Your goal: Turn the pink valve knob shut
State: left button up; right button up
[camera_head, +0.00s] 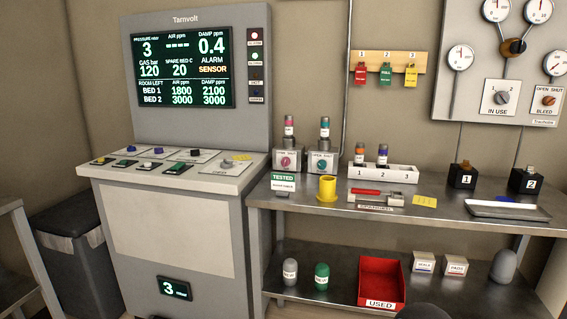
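The pink valve knob (286,162) is on the front of a small grey valve box (289,168) at the left end of the metal bench. A small cylinder with a pink band (289,126) stands upright on top of this box. The label above the knob is too small to read surely, and the knob's setting cannot be told. Beside it to the right, a similar box carries a teal knob (321,165) and an OPEN SHUT label, with a teal-banded cylinder (325,128) on top. Neither of my grippers shows in the head view.
A grey console (180,230) with a lit screen stands left of the bench (258,208). A TESTED sign (283,182) and a yellow cup (327,188) stand in front of the valve boxes. A white two-slot rack (388,174) is to the right. A red bin (382,283) is below.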

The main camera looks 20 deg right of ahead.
aim_at(285, 161)
jog(key=i, duration=0.9)
